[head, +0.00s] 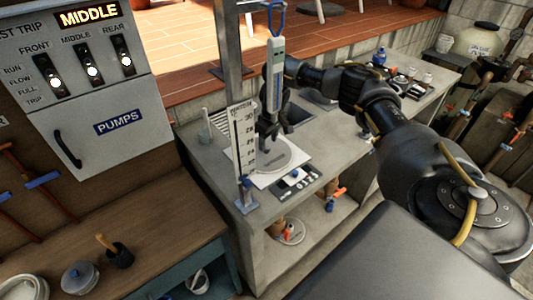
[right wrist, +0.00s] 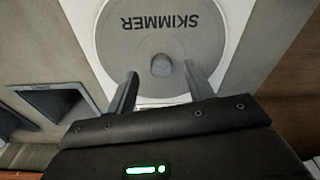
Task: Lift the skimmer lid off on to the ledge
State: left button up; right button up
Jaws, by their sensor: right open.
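The round grey skimmer lid (right wrist: 161,32) lies flat in a square white frame (right wrist: 82,28), with the word SKIMMER upside down in the right wrist view. It has a small round knob (right wrist: 161,64) at its middle. In the head view the lid (head: 287,158) sits on the grey ledge (head: 223,165), partly hidden by my gripper. My right gripper (right wrist: 158,90) is open, its two fingers reaching down on either side of the knob without visibly touching it; it also shows over the lid in the head view (head: 268,138). My left gripper is not in view.
A depth gauge post (head: 243,145) stands left of the lid. The pump panel (head: 90,80) is at left. Bare ledge shows around the gauge.

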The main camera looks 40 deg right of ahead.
aim_at(267, 147)
jog(key=f, duration=0.3)
jog(key=shift+w+a+f+p, duration=0.1)
jog(key=shift+w+f+p, duration=0.2)
jog(key=shift+w+p, duration=0.1)
grip_shut()
